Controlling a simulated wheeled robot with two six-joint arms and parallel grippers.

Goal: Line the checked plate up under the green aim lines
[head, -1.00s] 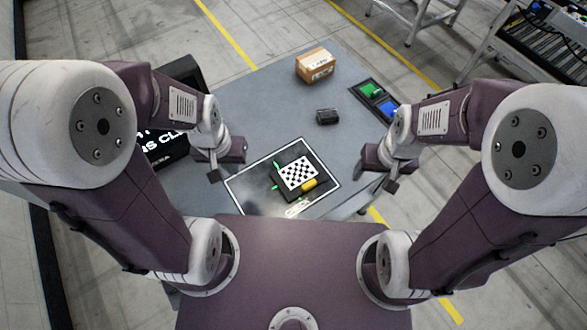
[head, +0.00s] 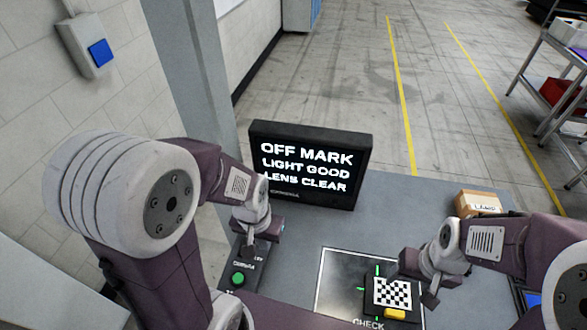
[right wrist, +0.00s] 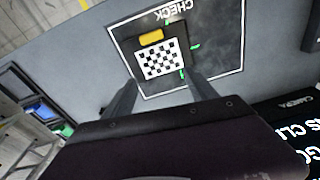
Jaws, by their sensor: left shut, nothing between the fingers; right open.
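The checked plate (head: 393,293) lies on the dark white-bordered CHECK area (head: 340,268), with a yellow block (head: 397,314) along its near edge. Short green aim lines (head: 361,290) show beside its left edge and beyond its far edge; the plate looks slightly turned and off to one side of them. The right wrist view also shows the plate (right wrist: 159,58) ahead of my right gripper (right wrist: 163,82), which is open, empty and apart from it. In the head view my right gripper (head: 420,281) is right of the plate. My left gripper (head: 248,252) is shut and empty, left of the area.
A black screen (head: 310,165) behind reads OFF MARK, LIGHT GOOD, LENS CLEAR. A green button (head: 238,279) is below my left gripper. A cardboard box (head: 478,204) stands at the back right. A blue-buttoned box (head: 95,50) is on the wall.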

